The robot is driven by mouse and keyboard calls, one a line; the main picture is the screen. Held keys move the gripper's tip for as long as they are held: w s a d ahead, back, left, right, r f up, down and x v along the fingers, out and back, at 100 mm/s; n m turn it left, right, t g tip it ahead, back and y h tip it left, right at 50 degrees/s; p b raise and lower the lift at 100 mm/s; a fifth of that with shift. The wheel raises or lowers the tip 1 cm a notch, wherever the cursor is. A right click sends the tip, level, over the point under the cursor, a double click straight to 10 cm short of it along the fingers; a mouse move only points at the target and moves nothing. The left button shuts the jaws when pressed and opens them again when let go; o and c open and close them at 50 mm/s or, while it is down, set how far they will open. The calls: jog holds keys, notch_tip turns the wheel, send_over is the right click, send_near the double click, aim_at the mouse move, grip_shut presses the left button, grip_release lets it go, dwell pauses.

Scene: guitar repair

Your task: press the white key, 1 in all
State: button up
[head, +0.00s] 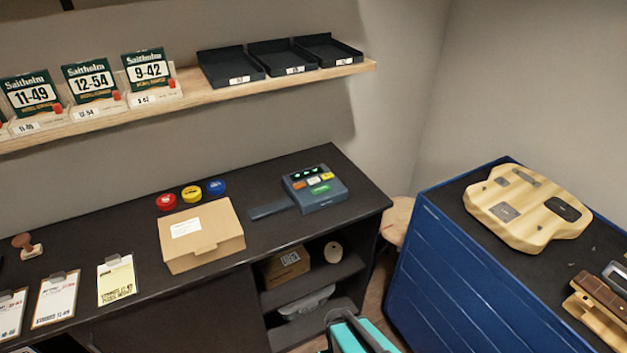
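A blue-grey keypad device (318,200) stands on the dark counter near its right end. Its sloped top has a dark display with green lit marks. Below the display is a row of small keys: an orange-red key (299,185), a white key (313,181) in the middle, and a yellow key (327,176). A wider green key (320,190) lies in front of them. Nothing covers the white key. I see no gripper fingers in this view, and nothing touches the device.
A flat dark pad (270,209) lies left of the device. A cardboard box (203,238) and red, yellow and blue round tins (191,193) are further left. A wooden shelf (200,96) runs above. A blue cabinet (478,260) with a guitar body (528,224) stands right.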

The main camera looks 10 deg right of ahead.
grip_shut()
dwell(1.4)
